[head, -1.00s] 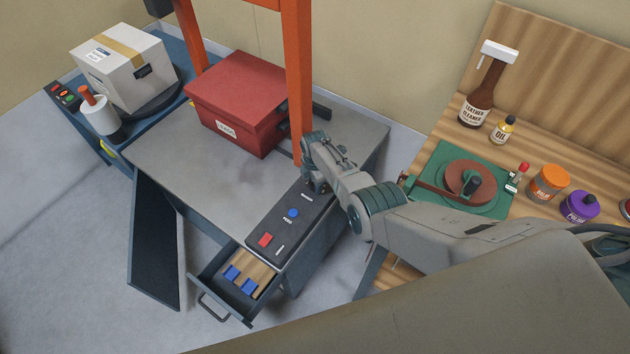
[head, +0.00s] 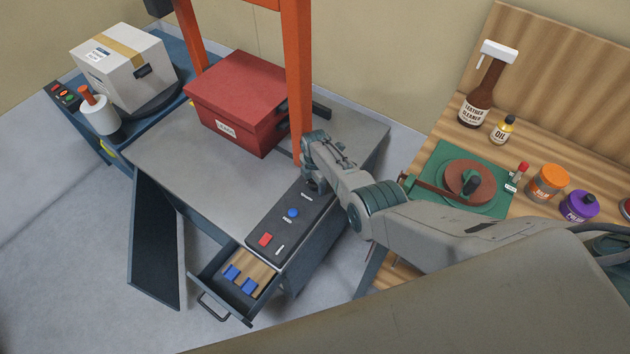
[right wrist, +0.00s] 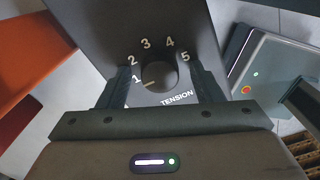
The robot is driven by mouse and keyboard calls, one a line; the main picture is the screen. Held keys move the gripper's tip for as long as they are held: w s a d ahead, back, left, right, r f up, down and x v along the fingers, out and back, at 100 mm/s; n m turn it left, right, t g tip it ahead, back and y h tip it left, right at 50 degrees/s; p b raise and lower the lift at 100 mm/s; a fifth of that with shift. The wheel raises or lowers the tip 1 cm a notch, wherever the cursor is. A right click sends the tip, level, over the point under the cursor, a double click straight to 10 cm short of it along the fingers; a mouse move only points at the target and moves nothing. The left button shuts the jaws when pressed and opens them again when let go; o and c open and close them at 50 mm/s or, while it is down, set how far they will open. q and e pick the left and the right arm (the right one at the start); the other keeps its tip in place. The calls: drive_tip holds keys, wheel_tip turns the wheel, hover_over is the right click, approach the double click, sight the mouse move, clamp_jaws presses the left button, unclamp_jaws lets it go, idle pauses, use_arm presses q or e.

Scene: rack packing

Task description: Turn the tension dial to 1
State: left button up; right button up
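The tension dial (right wrist: 159,75) is a dark round knob in the right wrist view, with numbers 1 to 5 in an arc around it and the word TENSION below. Its white pointer line is at the lower left, toward the 1 (right wrist: 137,80). My right gripper (right wrist: 163,82) has one finger on each side of the dial, with gaps visible between fingers and knob, so it looks open. In the head view my right gripper (head: 314,186) is over the far end of the dark control panel (head: 269,229) and hides the dial. My left gripper is not in view.
The panel has a blue button (head: 293,213) and a red button (head: 265,239). An orange post (head: 297,90) stands close behind my right gripper. A red box (head: 240,105) is on the grey table. An open drawer (head: 215,293) juts out in front.

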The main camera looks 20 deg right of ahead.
drive_tip(key=shift+r, duration=0.1)
drive_tip(key=shift+r, duration=0.2)
wheel_tip(320, 180, up, 10)
drive_tip(key=p, duration=0.1)
idle(0.5)
idle(0.4)
